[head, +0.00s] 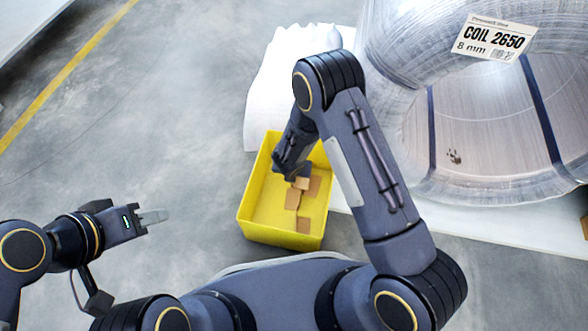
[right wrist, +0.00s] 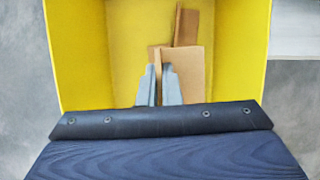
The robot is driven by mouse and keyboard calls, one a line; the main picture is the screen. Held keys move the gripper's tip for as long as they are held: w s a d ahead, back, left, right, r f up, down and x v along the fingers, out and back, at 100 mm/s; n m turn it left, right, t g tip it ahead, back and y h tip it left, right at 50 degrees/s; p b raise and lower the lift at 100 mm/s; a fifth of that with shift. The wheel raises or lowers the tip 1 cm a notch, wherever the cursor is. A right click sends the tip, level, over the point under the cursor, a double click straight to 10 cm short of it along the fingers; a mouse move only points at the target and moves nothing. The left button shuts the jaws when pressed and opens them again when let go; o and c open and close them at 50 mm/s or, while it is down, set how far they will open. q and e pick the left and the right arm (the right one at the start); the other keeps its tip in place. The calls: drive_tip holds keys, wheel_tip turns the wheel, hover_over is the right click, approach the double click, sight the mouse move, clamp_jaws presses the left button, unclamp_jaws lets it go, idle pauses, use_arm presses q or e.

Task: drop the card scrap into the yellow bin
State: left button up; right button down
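The yellow bin (head: 258,213) stands open on the floor in the middle of the head view. Its yellow walls also fill the right wrist view (right wrist: 83,50). My right gripper (right wrist: 158,88) points down into the bin. Its two grey fingers are closed around a thin brown card scrap (right wrist: 157,64), seen edge-on. In the head view my right arm partly hides this gripper. Under the held scrap, other tan card pieces (right wrist: 186,72) lie on the bin's bottom.
A large wrapped coil (head: 398,110) labelled COIL 2650 stands at the right on a pale platform (head: 480,226). White wrapping material (head: 285,80) lies behind the bin. The grey floor at the left is clear, with a yellow line (head: 62,77).

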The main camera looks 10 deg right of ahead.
drive_tip(key=c, duration=1.5)
unclamp_jaws()
drive_tip(key=shift+c, duration=0.2)
drive_tip(key=p+v, duration=0.3)
drive_tip(key=v, duration=0.5)
drive_tip(key=shift+w, duration=0.1)
